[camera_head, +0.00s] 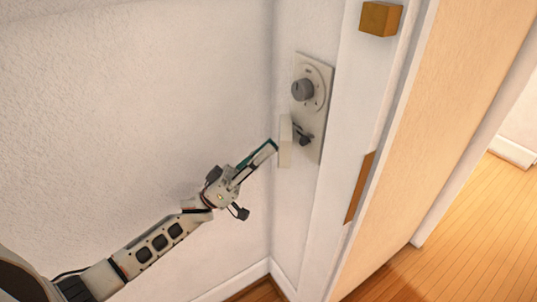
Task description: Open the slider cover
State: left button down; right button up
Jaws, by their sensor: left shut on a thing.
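A tall pale lock plate (313,82) is mounted on the white door frame, with a round grey knob (302,90) in its upper part. The slider cover (285,150), a narrow cream slab, stands at the plate's lower left. A small dark part (304,134) shows just right of the cover, partly hidden by it. My left gripper (275,147) reaches up from the lower left, its slim teal-edged tip at the cover's left edge. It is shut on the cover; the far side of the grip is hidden. My right gripper is not in view.
A bare white wall (130,100) fills the left side. An orange-tan door panel (435,120) stands at the right, with a brass-coloured block (380,18) above and a brown strip (359,188) on the white edge. Wooden floor (480,215) is clear beyond.

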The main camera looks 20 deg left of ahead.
pick_arm(q)
jog(key=c, duration=1.9)
grip_release()
jog(key=shift+v, duration=3.75)
